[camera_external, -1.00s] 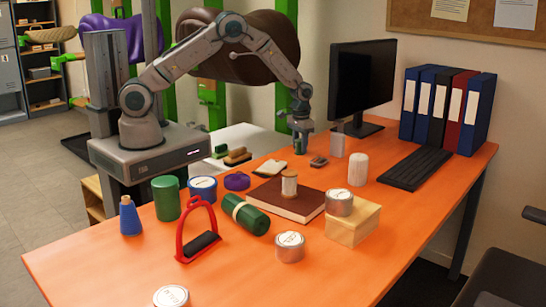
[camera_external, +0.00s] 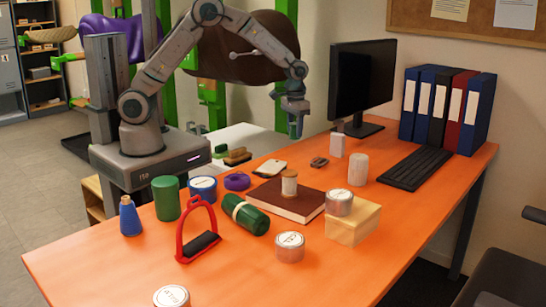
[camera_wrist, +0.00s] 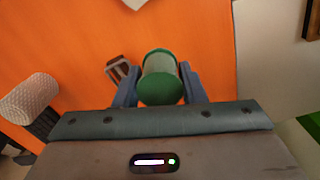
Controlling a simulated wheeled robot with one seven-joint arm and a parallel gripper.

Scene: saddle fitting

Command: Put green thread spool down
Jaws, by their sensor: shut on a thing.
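The green thread spool (camera_wrist: 161,85) sits between the two blue-grey fingers of my gripper (camera_wrist: 158,90) in the wrist view, one of its green ends facing the camera. My gripper (camera_external: 295,128) is shut on it. In the outside view, my gripper hangs in the air above the table's back edge, left of the monitor. The spool is too small there to tell from the fingers. The orange table (camera_external: 330,262) lies below; the wrist view also shows its surface (camera_wrist: 70,40).
A wooden spool (camera_external: 289,184) stands on a brown book (camera_external: 300,206). A phone-like item (camera_external: 272,167), a small brown item (camera_external: 319,162), a white cylinder (camera_external: 358,169) and a monitor (camera_external: 362,85) are near the back. A red stirrup (camera_external: 184,232) and tins stand farther forward.

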